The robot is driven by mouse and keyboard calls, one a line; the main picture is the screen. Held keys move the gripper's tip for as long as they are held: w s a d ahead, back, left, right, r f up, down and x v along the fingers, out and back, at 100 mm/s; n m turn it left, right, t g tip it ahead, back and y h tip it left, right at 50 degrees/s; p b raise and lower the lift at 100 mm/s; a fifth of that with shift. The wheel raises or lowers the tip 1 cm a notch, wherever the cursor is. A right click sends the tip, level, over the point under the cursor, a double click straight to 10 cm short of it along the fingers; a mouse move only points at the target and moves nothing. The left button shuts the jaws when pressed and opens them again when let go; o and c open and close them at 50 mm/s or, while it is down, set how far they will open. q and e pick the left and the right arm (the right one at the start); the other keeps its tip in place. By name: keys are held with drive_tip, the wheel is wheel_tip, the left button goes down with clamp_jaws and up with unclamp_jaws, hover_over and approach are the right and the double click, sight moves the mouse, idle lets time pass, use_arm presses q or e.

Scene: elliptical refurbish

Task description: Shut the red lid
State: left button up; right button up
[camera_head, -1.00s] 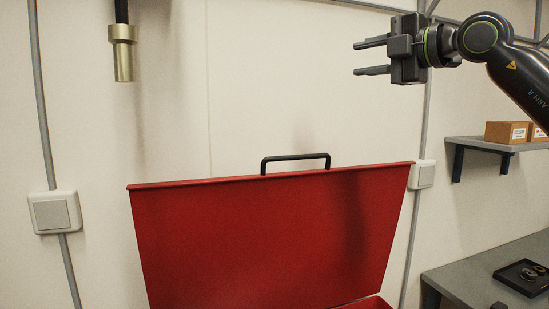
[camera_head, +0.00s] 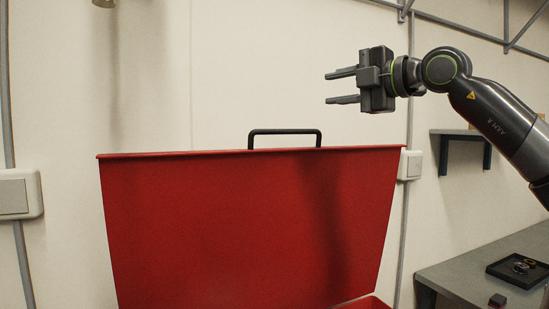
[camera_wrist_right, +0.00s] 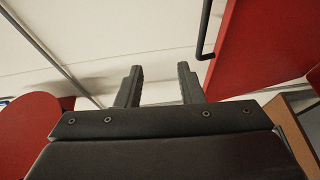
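The red lid (camera_head: 225,225) stands raised and open, its broad face toward me in the head view. A black handle (camera_head: 284,132) sits on its top edge. My right gripper (camera_head: 342,86) is open and empty, above and to the right of the handle. In the right wrist view its two fingers (camera_wrist_right: 160,88) are apart with nothing between them. The red lid (camera_wrist_right: 265,45) and the black handle (camera_wrist_right: 207,35) show there at the upper right, apart from the fingers. My left gripper is not in view.
A grey bench (camera_head: 465,270) with a black tray (camera_head: 520,268) stands at the lower right. A wall shelf (camera_head: 462,134) is behind my right arm. A switch box (camera_head: 18,194) is on the wall at the left. Bare wall lies behind the lid.

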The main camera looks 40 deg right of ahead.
use_arm(q)
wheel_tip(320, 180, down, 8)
drive_tip(key=b, duration=0.6)
use_arm(e)
approach(283, 130)
drive_tip(key=w+p, duration=0.3)
drive_tip(key=p, duration=0.3)
drive_tip(key=w+p, duration=0.3)
drive_tip(key=p, duration=0.3)
drive_tip(key=w+a+p, duration=0.1)
drive_tip(key=w+p, duration=0.2)
drive_tip(key=p, duration=0.4)
drive_tip(key=shift+w+f, duration=0.15)
drive_tip(key=shift+f, duration=0.05)
drive_tip(key=shift+w+f+p, duration=0.1)
drive_tip(key=shift+w+p, duration=0.8)
drive_tip(key=shift+p, duration=0.05)
use_arm(q)
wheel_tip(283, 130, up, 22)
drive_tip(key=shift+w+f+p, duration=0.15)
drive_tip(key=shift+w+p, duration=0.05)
drive_tip(key=shift+p, duration=0.15)
use_arm(e)
drive_tip(key=shift+w+f, duration=0.2)
drive_tip(key=shift+w, duration=0.4)
drive_tip(key=shift+a, duration=0.1)
clamp_jaws()
